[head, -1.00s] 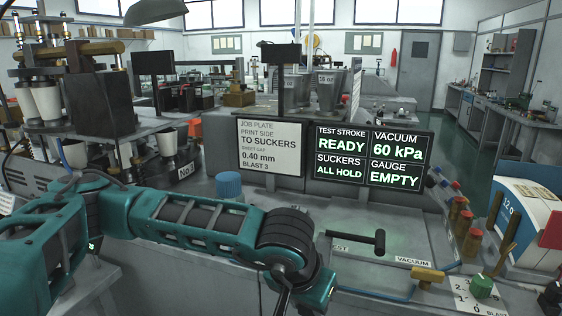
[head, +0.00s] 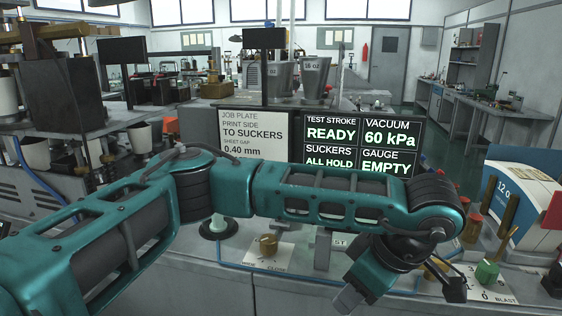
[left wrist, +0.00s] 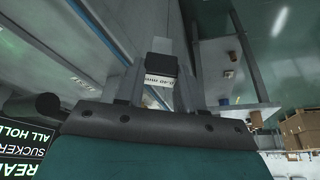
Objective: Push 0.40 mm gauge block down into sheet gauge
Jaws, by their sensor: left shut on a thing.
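In the left wrist view, a small block (left wrist: 160,69) with a dark body, a pale top and a white label sits between the two fingers of my left gripper (left wrist: 158,82). The label appears to read 0.40 mm. The fingers are shut on the block. In the head view, my left arm reaches across the bench to the right, and its gripper (head: 350,292) hangs at the lower middle; the block cannot be made out there. I cannot pick out the sheet gauge in either view. The display panel (head: 362,145) reads GAUGE EMPTY. My right gripper is not in view.
A job plate sign (head: 252,138) stands left of the display. A brass knob (head: 268,245) and a dark round base with a pale top (head: 218,226) are on the bench. A green knob (head: 487,272) and a white-blue box (head: 522,203) are at the right.

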